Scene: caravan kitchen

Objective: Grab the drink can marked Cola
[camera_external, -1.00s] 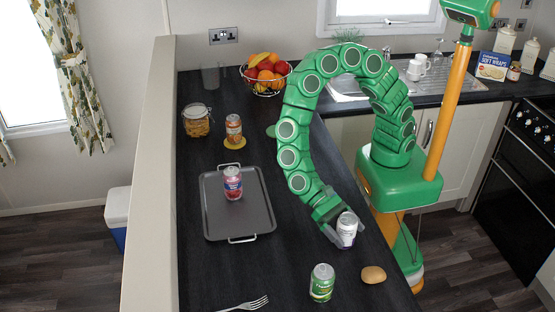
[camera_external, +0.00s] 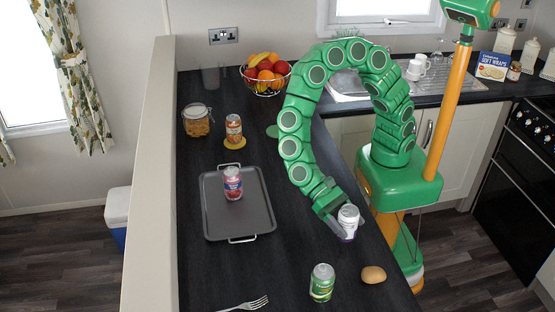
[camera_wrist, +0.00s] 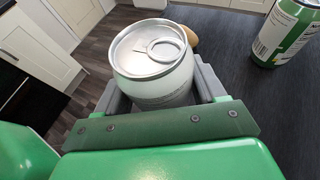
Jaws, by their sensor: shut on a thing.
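My gripper (camera_external: 338,222) is shut around a white can with purple near its base (camera_external: 348,218), at the right edge of the dark counter. In the wrist view the can (camera_wrist: 152,62) sits upright between the grey fingers, its silver lid and ring pull facing the camera. I cannot read its label. A red can with blue and white (camera_external: 233,184) stands on the grey tray (camera_external: 222,222). A green can (camera_external: 321,283) stands at the front. No Cola marking is legible on any can.
A brown potato-like item (camera_external: 373,275) lies right of the green can. A fork (camera_external: 250,303) lies at the front edge. A jar (camera_external: 196,120) and a fruit bowl (camera_external: 266,75) stand towards the back. The counter between tray and gripper is clear.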

